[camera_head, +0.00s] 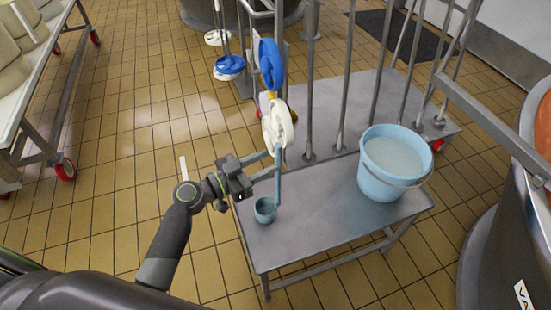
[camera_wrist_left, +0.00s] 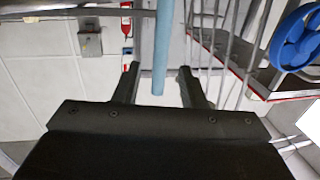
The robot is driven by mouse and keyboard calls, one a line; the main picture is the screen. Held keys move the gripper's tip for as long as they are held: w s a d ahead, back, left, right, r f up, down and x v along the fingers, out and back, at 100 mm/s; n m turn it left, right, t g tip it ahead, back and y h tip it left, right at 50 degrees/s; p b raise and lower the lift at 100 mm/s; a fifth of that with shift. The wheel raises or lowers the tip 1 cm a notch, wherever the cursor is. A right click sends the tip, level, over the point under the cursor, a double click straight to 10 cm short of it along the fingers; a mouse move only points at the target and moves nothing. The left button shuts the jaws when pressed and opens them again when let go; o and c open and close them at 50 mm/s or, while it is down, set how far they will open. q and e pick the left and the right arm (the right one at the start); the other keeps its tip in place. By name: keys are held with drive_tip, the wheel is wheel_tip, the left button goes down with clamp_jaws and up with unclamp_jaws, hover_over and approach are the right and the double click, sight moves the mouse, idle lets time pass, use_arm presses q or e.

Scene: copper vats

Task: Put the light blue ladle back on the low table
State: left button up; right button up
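The light blue ladle has a small cup (camera_head: 265,210) and a straight handle (camera_head: 278,180). It is upright, its cup appearing to rest on the low table (camera_head: 310,235) near the table's left edge. My left gripper (camera_head: 270,163) is at the upper part of the handle. In the left wrist view the handle (camera_wrist_left: 160,50) comes down between the two fingers of my left gripper (camera_wrist_left: 158,80), with a gap on each side, so the gripper is open. My right gripper is not in view.
A light blue bucket (camera_head: 392,165) of pale liquid stands on the table's right part. A steel vat (camera_head: 505,235) stands at the right. The table's front middle is clear.

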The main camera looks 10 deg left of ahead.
use_arm(q)
drive_tip(key=b+v, duration=0.1)
drive_tip(key=v, duration=0.7)
drive_tip(key=shift+b, duration=0.35)
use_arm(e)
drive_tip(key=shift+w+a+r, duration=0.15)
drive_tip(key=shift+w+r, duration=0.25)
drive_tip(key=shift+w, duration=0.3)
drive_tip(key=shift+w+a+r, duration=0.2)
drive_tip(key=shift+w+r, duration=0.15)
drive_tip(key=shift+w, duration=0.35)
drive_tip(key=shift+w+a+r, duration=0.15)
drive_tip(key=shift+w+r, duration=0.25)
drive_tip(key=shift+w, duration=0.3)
use_arm(q)
drive_tip(key=shift+f, duration=0.1)
